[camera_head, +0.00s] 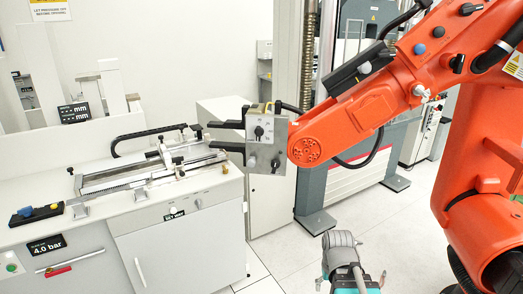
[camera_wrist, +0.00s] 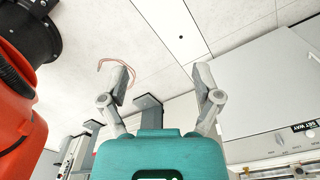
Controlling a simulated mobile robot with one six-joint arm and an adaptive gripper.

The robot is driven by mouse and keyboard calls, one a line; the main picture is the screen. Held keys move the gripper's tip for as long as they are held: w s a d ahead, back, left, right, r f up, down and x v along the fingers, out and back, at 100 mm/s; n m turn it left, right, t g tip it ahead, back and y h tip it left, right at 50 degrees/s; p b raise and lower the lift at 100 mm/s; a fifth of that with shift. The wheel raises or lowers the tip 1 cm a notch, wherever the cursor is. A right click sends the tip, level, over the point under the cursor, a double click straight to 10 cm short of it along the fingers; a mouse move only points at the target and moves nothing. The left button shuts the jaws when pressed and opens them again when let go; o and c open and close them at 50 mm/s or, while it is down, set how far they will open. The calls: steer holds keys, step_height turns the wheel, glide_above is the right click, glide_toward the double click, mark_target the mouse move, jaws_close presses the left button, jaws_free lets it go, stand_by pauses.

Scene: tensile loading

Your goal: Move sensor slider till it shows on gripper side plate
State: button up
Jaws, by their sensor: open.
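A grey metal side plate (camera_head: 262,127) sits on the front end of the orange robot arm (camera_head: 345,120), beside its dark gripper fingers (camera_head: 228,136). I cannot tell for sure which part is the sensor slider. My gripper (camera_wrist: 162,74) is open and empty in the wrist view, its two grey fingers spread above the teal body. In the head view it is low in the picture, below and apart from the plate. The plate cannot be made out in the wrist view.
A white bench (camera_head: 60,180) with a measuring fixture (camera_head: 150,168) stands at left. A tall testing machine (camera_head: 345,150) stands behind the orange arm, whose upright base is at right.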

steer(key=w+r+n+t+h, duration=0.2)
steer(key=w+n+t+h, duration=0.15)
steer(key=w+n, duration=0.4)
steer(key=n+t, duration=1.4)
steer(key=n, duration=1.1)
glide_toward(251, 164)
steer(key=d+v, duration=0.1)
steer(key=v, duration=0.2)
steer(key=shift+s+a+f+m+y, duration=0.15)
steer(key=shift+a+m+y, duration=0.1)
steer(key=shift+a+m, duration=0.15)
steer(key=w, duration=0.4)
steer(key=w+d, duration=0.1)
steer(key=w, duration=0.4)
steer(key=w+d, duration=0.1)
steer(key=w, duration=0.3)
steer(key=shift+w+d, duration=0.25)
steer(key=shift+w, duration=0.1)
jaws_close()
